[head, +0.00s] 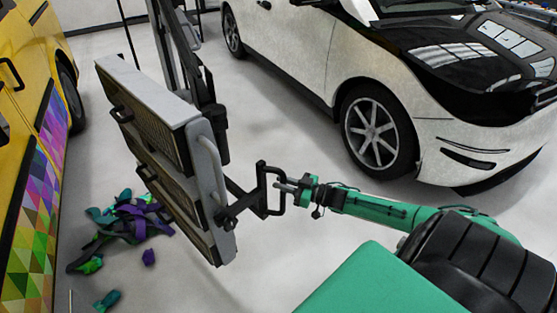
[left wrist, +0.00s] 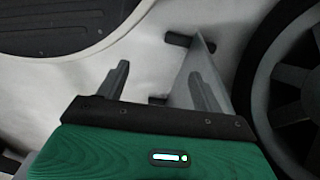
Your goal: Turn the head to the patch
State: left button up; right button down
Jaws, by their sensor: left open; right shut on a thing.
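My right gripper (head: 284,186) is shut on this handle. The yellow vehicle's side bears a multicoloured triangle-pattern wrap (head: 41,190); I cannot tell which part of it is the patch. My left gripper (left wrist: 160,82) shows in the left wrist view, open, with nothing between its fingers.
A yellow vehicle (head: 31,75) stands at the left and a white car (head: 300,50) with a black hood behind at the right. Green and purple scraps (head: 130,222) lie on the floor below the head. Pale floor (head: 265,110) is clear between stand and car.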

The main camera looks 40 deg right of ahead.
jog(key=c, duration=1.3)
grip_release()
jog(key=shift+c, duration=0.2)
jog(key=v, duration=1.3)
jog(key=shift+s+d, duration=0.25)
jog(key=shift+s, duration=0.05)
